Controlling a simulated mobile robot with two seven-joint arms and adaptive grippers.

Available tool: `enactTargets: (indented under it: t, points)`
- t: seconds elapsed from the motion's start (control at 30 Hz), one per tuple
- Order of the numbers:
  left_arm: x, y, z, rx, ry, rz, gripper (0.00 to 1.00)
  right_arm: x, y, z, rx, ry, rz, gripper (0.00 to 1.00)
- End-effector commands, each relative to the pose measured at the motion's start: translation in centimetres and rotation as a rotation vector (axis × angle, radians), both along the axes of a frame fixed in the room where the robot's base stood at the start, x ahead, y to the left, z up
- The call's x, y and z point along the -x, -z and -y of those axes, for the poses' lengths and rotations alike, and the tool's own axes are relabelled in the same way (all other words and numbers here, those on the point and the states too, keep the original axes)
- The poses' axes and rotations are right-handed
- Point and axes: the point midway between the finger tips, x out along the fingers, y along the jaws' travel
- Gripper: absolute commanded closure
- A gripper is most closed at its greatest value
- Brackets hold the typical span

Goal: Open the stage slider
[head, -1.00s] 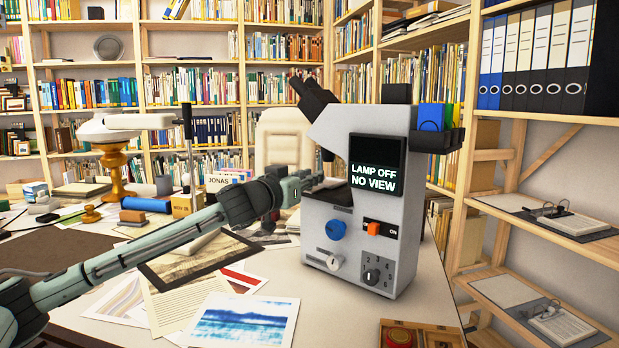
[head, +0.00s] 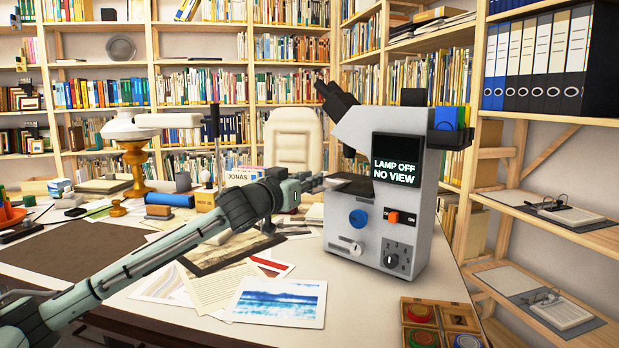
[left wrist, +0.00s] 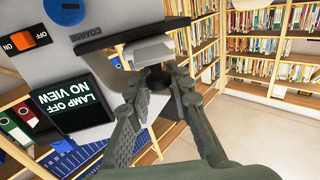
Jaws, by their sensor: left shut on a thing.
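The grey microscope (head: 385,185) stands upright on the desk, with a screen (head: 397,160) reading "LAMP OFF NO VIEW". Its black stage plate (head: 352,186) juts out at the left side; in the left wrist view the plate (left wrist: 135,32) shows edge-on. A pale block, seemingly the stage slider (left wrist: 150,50), sticks out next to the plate, with a dark knob (left wrist: 157,76) at its end. My left gripper (left wrist: 160,82) is shut on the knob. In the head view this gripper (head: 318,182) is at the stage's left edge, and its grip is too small to make out.
A blue knob (head: 359,219), an orange switch (head: 392,217) and a dial (head: 397,261) are on the microscope's front. Prints (head: 278,302) lie on the desk under my left arm. A wooden box (head: 440,322) of coloured pieces is at the front right.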

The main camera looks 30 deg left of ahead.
Motion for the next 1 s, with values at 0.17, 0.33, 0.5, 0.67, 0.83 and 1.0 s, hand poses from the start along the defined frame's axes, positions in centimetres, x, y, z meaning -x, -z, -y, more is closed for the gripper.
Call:
enactTargets:
  t: [0.17, 0.33, 0.5, 0.67, 0.83, 1.0]
  points:
    - [0.0, -0.07, -0.04, 0.002, -0.001, 0.001, 1.0, -0.23, 0.5, -0.06, -0.003, 0.0, 0.001, 0.6]
    - [0.01, -0.11, -0.06, 0.001, -0.001, 0.002, 1.0, -0.53, 0.41, -0.14, -0.006, 0.002, 0.006, 0.6]
    - [0.01, -0.12, -0.06, 0.001, -0.001, 0.002, 0.79, -0.8, 0.27, -0.17, -0.007, 0.001, 0.012, 0.6]
    - [0.01, -0.1, -0.05, 0.001, -0.001, 0.002, 0.6, -0.89, 0.15, -0.18, -0.007, 0.001, 0.014, 0.6]
    - [0.01, -0.09, -0.04, 0.001, 0.0, 0.002, 0.57, -0.88, 0.13, -0.18, -0.007, 0.001, 0.014, 0.6]
    - [0.11, -0.07, -0.04, 0.001, 0.0, 0.001, 0.57, -0.29, 0.43, -0.18, -0.006, 0.003, 0.002, 0.6]
